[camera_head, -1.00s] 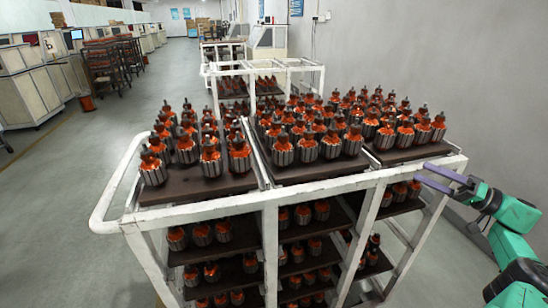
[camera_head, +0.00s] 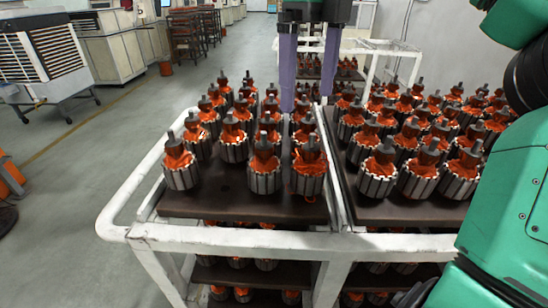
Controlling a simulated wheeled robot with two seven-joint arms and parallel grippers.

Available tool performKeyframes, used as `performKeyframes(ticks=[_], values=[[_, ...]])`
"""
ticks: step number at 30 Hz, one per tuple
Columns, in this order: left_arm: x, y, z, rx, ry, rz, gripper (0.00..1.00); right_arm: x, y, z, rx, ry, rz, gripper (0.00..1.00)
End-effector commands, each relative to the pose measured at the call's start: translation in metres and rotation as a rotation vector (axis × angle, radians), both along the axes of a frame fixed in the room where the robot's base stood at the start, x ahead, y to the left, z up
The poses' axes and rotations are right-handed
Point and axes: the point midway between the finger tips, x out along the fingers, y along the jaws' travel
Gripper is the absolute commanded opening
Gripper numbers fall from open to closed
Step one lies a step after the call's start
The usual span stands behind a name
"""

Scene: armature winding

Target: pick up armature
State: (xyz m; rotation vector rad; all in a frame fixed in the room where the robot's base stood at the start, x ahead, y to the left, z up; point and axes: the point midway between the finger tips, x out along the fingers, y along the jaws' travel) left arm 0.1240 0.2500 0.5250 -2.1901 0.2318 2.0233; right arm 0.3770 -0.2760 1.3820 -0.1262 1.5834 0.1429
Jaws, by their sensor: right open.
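Several armatures with orange windings and grey ribbed cores stand upright in rows on the brown left tray (camera_head: 225,204) of a white cart. Its front row includes a left armature (camera_head: 181,172), a middle armature (camera_head: 265,176) and a right armature (camera_head: 309,178). My right gripper (camera_head: 307,106) hangs from the top of the view with its two purple fingers pointing down. The fingers are apart, over the right back part of the left tray. Nothing shows held between them. Whether the tips reach down beside an armature, I cannot tell. My left gripper is not in view.
The white cart rail (camera_head: 240,240) runs around the trays. A second tray (camera_head: 400,212) with several armatures lies to the right, and lower shelves hold more. Another white cart (camera_head: 388,46) stands behind. The floor at left is open, with an air cooler (camera_head: 48,58) beyond.

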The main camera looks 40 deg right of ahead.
Motion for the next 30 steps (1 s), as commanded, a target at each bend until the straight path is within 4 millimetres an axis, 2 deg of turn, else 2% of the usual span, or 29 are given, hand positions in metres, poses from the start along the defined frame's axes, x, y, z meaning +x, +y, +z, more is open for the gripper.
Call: performKeyframes(ticks=[5, 9, 13, 17, 21, 24, 29, 30], values=[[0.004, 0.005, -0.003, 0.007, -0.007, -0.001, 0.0, -0.002, 0.001, -0.035, -0.008, 0.004, 0.025, 1.0], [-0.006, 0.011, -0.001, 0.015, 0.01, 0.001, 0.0, -0.003, 0.002, -0.07, -0.005, 0.004, 0.024, 1.0], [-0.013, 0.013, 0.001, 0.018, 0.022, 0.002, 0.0, -0.002, 0.001, -0.088, -0.007, 0.001, 0.019, 1.0], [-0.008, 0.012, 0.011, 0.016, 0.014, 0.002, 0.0, -0.004, 0.003, -0.106, -0.003, 0.003, 0.022, 1.0], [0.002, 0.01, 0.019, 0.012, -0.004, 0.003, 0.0, -0.005, 0.004, -0.133, -0.003, 0.002, 0.019, 1.0], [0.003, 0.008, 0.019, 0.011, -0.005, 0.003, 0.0, -0.004, 0.004, -0.142, -0.005, 0.001, 0.018, 1.0], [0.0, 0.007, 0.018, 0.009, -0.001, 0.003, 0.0, -0.004, 0.003, -0.142, -0.006, 0.0, 0.016, 1.0], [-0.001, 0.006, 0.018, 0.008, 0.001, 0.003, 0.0, -0.004, 0.003, -0.142, -0.006, 0.0, 0.016, 0.85]])
